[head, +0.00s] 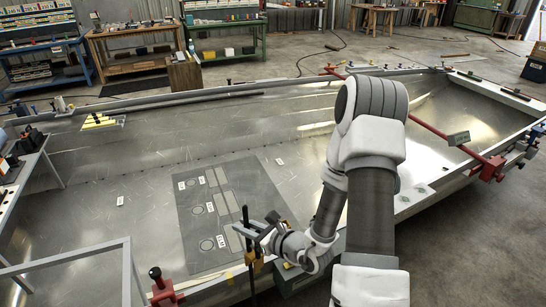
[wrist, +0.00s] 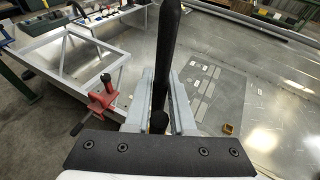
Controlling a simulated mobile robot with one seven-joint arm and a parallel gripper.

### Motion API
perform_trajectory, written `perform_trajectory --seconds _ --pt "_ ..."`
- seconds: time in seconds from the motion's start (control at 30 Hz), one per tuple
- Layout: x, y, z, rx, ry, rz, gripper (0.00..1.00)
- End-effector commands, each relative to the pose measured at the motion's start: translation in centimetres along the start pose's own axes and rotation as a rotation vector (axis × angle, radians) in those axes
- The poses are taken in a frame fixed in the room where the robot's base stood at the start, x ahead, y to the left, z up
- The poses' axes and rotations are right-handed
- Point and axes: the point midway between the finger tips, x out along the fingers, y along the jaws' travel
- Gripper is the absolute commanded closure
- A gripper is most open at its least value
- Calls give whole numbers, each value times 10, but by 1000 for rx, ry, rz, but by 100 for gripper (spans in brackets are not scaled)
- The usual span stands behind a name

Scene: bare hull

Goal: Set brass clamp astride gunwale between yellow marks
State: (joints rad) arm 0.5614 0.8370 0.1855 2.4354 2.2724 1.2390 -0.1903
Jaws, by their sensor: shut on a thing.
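My gripper (head: 262,231) is at the near gunwale, shut on the dark upright bar of the brass clamp (head: 246,222). In the wrist view the bar (wrist: 168,45) rises between the two grey fingers (wrist: 162,100), with a round dark knob below. Brass-coloured parts show low on the clamp in the head view, close to the gunwale (head: 205,285). A small yellow mark (head: 228,277) shows on the gunwale left of the clamp. A second mark is not clear. I cannot tell whether the clamp straddles or touches the gunwale.
A red clamp (head: 165,291) with a dark knob sits on the gunwale to the left, also in the wrist view (wrist: 101,97). A grey frame (head: 75,262) stands left of it. A dark mat (head: 235,190) lies on the hull floor. A red crossbar (head: 440,135) spans the right side.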

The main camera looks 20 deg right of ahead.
Motion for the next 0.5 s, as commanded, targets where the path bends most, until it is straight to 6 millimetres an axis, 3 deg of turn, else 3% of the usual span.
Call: perform_trajectory --seconds 0.03,0.1,0.5 --pt "8 0 -20 -2 -3 0 100" --pt "12 -1 -33 -2 -2 1 100" --pt "36 -4 -93 -2 -2 0 100"
